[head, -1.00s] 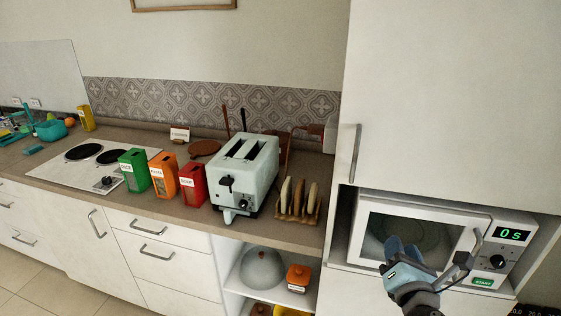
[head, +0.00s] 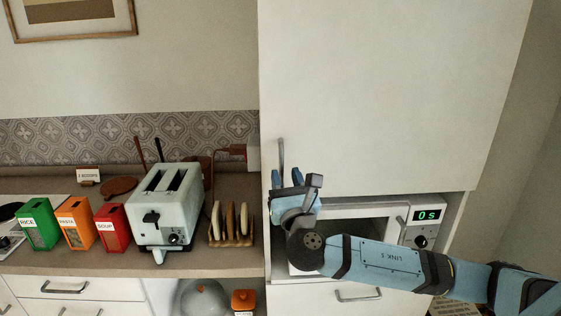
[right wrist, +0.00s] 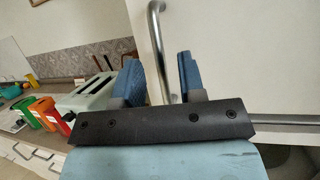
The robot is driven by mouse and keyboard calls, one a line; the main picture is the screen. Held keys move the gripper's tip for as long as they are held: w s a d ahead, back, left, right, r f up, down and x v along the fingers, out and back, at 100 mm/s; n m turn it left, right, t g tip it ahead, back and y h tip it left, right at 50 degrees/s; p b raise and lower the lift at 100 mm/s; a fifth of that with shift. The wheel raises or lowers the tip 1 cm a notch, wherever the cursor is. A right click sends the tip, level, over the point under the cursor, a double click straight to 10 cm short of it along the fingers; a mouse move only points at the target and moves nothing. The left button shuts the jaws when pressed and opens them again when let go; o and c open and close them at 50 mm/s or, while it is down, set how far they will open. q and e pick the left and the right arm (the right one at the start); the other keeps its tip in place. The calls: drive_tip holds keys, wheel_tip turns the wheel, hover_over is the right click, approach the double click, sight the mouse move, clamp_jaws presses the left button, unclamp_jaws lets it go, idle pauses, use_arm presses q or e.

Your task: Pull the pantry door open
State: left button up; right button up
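The pantry door (head: 390,90) is the tall white panel above the microwave, and it is closed. Its grey vertical bar handle (head: 281,155) is near its lower left edge. My right gripper (head: 287,178) is at the handle's lower end, fingers pointing up and apart. The gripper is open and not closed on the bar. I cannot tell whether a finger touches it. My left gripper is out of view.
The microwave (head: 408,213) is in the niche below the door, partly hidden by my right arm. The counter at left holds a toaster (head: 165,215), a toast rack (head: 232,240) and rice, pasta and soup boxes (head: 75,224). Space before the door's upper part is clear.

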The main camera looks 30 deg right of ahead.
sight(282, 167)
drive_tip(key=shift+x, duration=2.05)
clamp_jaws()
